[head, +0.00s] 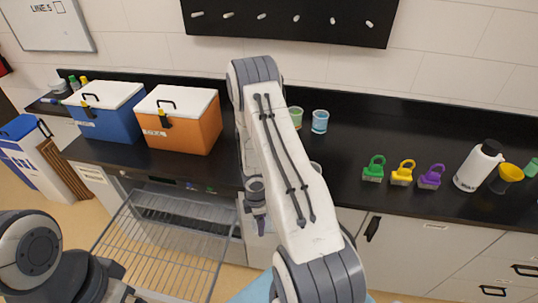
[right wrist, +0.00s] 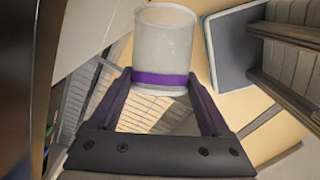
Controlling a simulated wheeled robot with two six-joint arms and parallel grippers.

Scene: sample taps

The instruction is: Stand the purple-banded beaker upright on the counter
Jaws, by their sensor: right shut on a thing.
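The purple-banded beaker (right wrist: 165,45) is a frosted clear cup with a purple band near one end. In the right wrist view it sits between the purple fingers of my right gripper (right wrist: 160,82), which is shut on it. In the head view my right gripper (head: 260,222) hangs in front of the counter (head: 345,155) edge, near the wire rack. I cannot make out the beaker there, so its tilt in the room is unclear. My left arm shows at the lower left, but its fingers are out of the picture.
A pulled-out wire rack (head: 165,250) lies below the counter. Blue (head: 105,115) and orange (head: 182,125) coolers stand left; green-banded (head: 296,117) and blue-banded (head: 320,122) beakers stand behind my right arm. Padlocks (head: 402,174) and a white bottle (head: 478,167) stand right.

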